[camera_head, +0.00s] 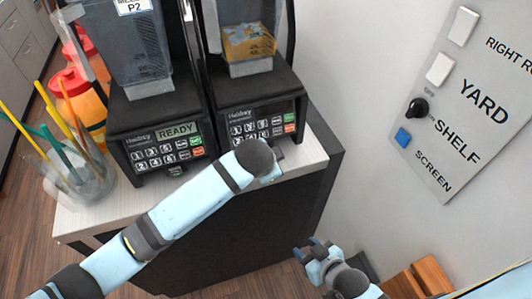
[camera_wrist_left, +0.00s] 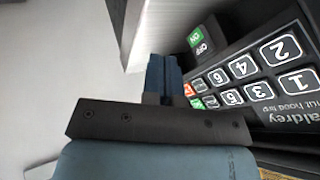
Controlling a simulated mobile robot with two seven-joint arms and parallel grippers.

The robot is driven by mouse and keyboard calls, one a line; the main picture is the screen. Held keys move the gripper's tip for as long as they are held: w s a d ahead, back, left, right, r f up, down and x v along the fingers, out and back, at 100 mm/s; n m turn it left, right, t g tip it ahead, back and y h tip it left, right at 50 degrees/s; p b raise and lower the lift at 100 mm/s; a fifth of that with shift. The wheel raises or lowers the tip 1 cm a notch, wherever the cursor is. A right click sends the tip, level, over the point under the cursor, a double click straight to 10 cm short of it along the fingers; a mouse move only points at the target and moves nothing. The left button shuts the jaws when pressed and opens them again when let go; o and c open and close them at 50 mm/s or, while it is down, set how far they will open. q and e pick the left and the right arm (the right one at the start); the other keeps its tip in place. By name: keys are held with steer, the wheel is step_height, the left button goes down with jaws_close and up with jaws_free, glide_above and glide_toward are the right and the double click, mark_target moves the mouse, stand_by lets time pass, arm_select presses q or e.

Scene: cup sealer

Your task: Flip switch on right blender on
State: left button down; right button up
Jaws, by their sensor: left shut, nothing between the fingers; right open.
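The right blender (camera_head: 250,95) stands on the counter, with yellow and pale pieces in its jar. Its keypad panel shows in the left wrist view (camera_wrist_left: 255,80), with a switch (camera_wrist_left: 201,43) marked ON in green and OFF in black. My left gripper (camera_wrist_left: 163,62) is shut and empty, with its fingertips close beside the switch; I cannot tell whether they touch. In the head view, my left forearm and wrist cover part of that panel's lower edge. My right gripper (camera_head: 318,250) is open and empty, low in front of the counter's right side.
The left blender (camera_head: 150,110) stands beside it with READY on its display. A glass of coloured straws (camera_head: 75,175) and red-capped bottles (camera_head: 72,85) are at the left. A wall panel (camera_head: 460,110) with switches is at the right. A wooden object (camera_head: 425,282) sits low right.

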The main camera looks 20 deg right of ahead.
arm_select(q)
steer(key=x, duration=0.3)
steer(key=shift+w+d+f, duration=0.15)
steer(key=shift+f, duration=0.15)
steer(key=w, duration=0.2)
steer(key=shift+w+f+p, duration=0.1)
steer(key=shift+w+p, duration=0.2)
steer(key=shift+p, duration=0.1)
steer(key=shift+w+f, duration=0.15)
steer(key=shift+w, duration=0.55)
